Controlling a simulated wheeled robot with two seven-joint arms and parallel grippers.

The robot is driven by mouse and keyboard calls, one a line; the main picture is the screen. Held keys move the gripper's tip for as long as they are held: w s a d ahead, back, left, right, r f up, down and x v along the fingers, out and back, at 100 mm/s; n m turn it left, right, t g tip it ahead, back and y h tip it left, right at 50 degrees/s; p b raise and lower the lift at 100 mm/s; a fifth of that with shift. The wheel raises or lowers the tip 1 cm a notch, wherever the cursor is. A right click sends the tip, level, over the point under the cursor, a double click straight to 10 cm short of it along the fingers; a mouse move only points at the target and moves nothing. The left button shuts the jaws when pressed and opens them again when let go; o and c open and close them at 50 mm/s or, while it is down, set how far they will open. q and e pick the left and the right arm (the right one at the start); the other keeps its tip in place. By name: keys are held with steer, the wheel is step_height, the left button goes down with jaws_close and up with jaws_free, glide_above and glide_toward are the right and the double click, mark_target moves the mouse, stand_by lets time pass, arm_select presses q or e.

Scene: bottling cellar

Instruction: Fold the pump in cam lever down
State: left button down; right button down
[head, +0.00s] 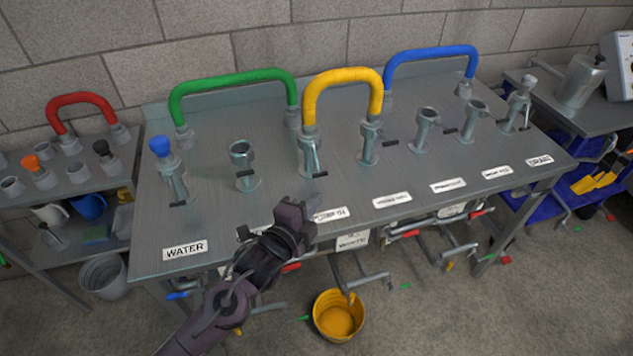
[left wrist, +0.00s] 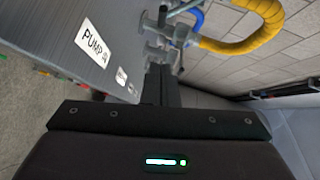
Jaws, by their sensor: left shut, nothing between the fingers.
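The label in front of the third fitting (head: 310,160) is partly covered in the head view; in the left wrist view a label reading PUMP (left wrist: 94,43) shows, its second word unclear. The fitting stands upright with one end of the yellow hose (head: 342,77) on top. A thin grey lever (head: 317,155) shows along its right side; its exact angle is hard to tell. My left gripper (head: 306,212) is shut and empty at the table's front edge, in front of this fitting and apart from it. In the left wrist view its fingers (left wrist: 160,84) point toward the grey fittings.
The WATER fitting with a blue top (head: 160,147) and an open fitting (head: 243,165) stand to the left. The yellow hose's other end is on a neighbouring fitting (head: 369,143). Green (head: 235,80) and blue (head: 430,52) hoses arch behind. A yellow bucket (head: 337,316) stands on the floor.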

mark_target(325, 175)
arm_select(q)
steer(key=x, duration=0.4)
steer(key=shift+r, duration=0.1)
steer(key=w, duration=0.2)
steer(key=w+f, duration=0.1)
steer(key=shift+w+a+p, duration=0.1)
steer(key=shift+a+p, duration=0.3)
steer(key=shift+w+a+f, duration=0.1)
steer(key=shift+w+a, duration=0.05)
steer(key=shift+w, duration=0.3)
steer(key=shift+w+a+f+b, duration=0.1)
steer(key=shift+w+f+b, duration=0.15)
steer(key=shift+f+b, duration=0.25)
steer(key=shift+w+a+f+b, duration=0.1)
steer(key=shift+w+f+b, duration=0.2)
steer(key=shift+f, duration=0.35)
steer(key=shift+s+r, duration=0.1)
